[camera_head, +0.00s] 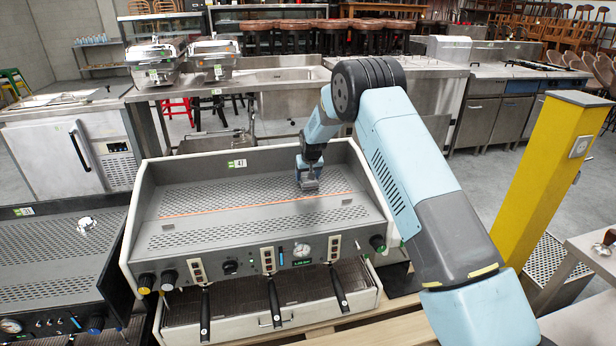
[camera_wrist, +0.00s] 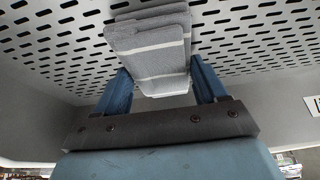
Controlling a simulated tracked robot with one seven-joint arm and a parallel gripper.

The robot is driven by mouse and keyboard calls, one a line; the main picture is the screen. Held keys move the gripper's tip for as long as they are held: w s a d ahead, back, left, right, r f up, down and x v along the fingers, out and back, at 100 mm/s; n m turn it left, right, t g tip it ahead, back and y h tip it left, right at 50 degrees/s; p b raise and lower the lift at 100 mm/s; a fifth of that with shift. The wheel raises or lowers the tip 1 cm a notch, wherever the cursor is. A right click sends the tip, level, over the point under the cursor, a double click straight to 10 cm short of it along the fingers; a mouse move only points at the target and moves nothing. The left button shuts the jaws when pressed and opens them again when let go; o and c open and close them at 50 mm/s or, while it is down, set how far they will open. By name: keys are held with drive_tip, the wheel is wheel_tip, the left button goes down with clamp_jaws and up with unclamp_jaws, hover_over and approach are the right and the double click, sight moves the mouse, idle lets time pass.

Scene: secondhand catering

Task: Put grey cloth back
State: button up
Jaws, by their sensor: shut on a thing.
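The grey cloth (camera_wrist: 150,50) is folded and has pale stripes. In the wrist view it sits between the two blue fingers of my gripper (camera_wrist: 160,85), which is shut on it. In the head view my gripper (camera_head: 308,182) points down over the perforated top of the espresso machine (camera_head: 200,200), right of its middle. The cloth (camera_head: 310,185) shows there as a small grey patch at the fingertips. I cannot tell whether the cloth touches the perforated top.
The machine's raised back and side walls (camera_head: 378,195) border its top. A second machine (camera_head: 60,250) stands at left. A yellow post (camera_head: 545,170) stands at right. Steel counters (camera_head: 270,80) are behind. Most of the perforated top is bare.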

drive_tip(key=shift+f, duration=0.15)
drive_tip(key=o, duration=1)
drive_tip(key=v, duration=1.2)
